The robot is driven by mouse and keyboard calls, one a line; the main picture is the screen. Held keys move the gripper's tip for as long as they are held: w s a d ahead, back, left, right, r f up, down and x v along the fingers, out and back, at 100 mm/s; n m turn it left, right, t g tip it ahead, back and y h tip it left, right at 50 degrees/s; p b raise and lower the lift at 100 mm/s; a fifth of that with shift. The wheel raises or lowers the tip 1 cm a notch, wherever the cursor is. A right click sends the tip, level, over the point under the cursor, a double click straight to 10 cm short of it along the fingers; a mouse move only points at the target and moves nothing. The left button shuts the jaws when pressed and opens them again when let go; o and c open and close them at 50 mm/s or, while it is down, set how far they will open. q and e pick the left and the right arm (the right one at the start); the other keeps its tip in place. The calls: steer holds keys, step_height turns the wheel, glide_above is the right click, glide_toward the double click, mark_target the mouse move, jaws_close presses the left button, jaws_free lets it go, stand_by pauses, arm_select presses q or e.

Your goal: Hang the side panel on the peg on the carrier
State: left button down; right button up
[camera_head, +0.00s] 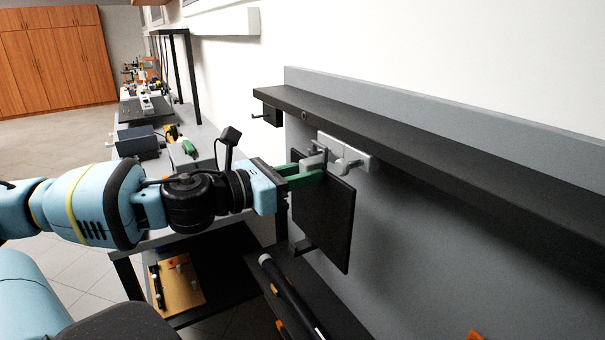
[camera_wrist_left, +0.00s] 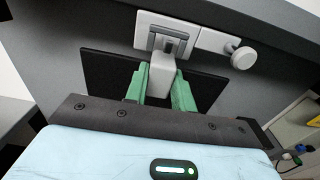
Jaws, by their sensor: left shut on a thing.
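The side panel (camera_head: 328,220) is a flat black plate, hanging upright in front of the grey wall board. My left gripper (camera_head: 307,172), with green fingers, is shut on the panel's light grey grip block at its upper edge. In the left wrist view the fingers (camera_wrist_left: 160,88) close on that block, with the black panel (camera_wrist_left: 207,92) behind them. The carrier (camera_head: 350,155) is a light grey plate on the board. It also shows in the wrist view (camera_wrist_left: 211,40), with a round knob. The block overlaps the carrier's square fitting; whether the panel is on the peg I cannot tell.
A dark shelf (camera_head: 420,150) runs along the board above the carrier. A black hook-like bracket (camera_head: 268,115) sticks out at the shelf's left end. A black tube (camera_head: 288,293) lies below the panel. A bench with equipment (camera_head: 140,143) stands behind my left arm.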

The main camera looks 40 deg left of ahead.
arm_select(q)
steer(key=shift+f, duration=0.3)
stand_by(0.9)
steer(key=c, duration=1.1)
jaws_free()
steer(key=shift+a+f, duration=0.1)
steer(key=shift+a, duration=0.05)
